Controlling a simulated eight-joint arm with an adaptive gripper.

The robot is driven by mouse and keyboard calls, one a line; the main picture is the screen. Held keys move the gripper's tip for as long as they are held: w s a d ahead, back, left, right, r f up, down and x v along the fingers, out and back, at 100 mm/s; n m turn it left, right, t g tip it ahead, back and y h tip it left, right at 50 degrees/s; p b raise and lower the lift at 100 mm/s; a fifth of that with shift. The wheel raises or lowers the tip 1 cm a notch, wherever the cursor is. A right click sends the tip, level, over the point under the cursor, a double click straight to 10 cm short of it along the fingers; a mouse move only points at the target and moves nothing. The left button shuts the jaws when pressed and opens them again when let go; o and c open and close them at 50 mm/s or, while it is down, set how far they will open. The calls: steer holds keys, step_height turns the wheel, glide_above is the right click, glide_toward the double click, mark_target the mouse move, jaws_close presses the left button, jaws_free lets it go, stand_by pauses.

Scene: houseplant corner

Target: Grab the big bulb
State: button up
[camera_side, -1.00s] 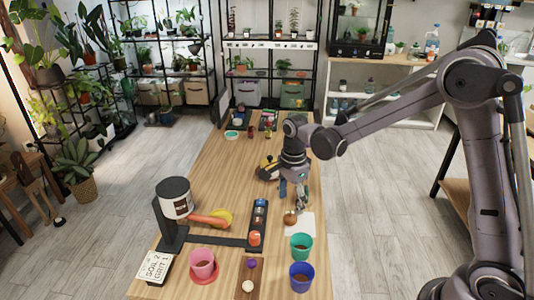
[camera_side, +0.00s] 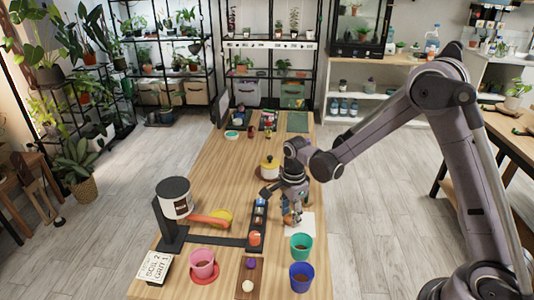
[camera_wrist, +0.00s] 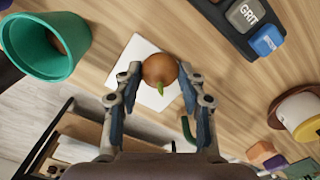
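The big bulb (camera_wrist: 159,69) is brown and round with a green sprout, seen in the wrist view at a corner of a white sheet (camera_wrist: 138,52). My gripper (camera_wrist: 160,76) is open, with one fingertip on each side of the bulb and what looks like a small gap on both sides.
A green pot (camera_side: 301,246) and a blue pot (camera_side: 300,277) stand in front of my gripper. A black button strip (camera_side: 259,216) lies close on the left. A brown board (camera_side: 249,274) holds a purple and a cream ball. A yellow-lidded pot (camera_side: 269,168) stands behind.

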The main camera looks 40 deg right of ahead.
steer(key=c, duration=0.3)
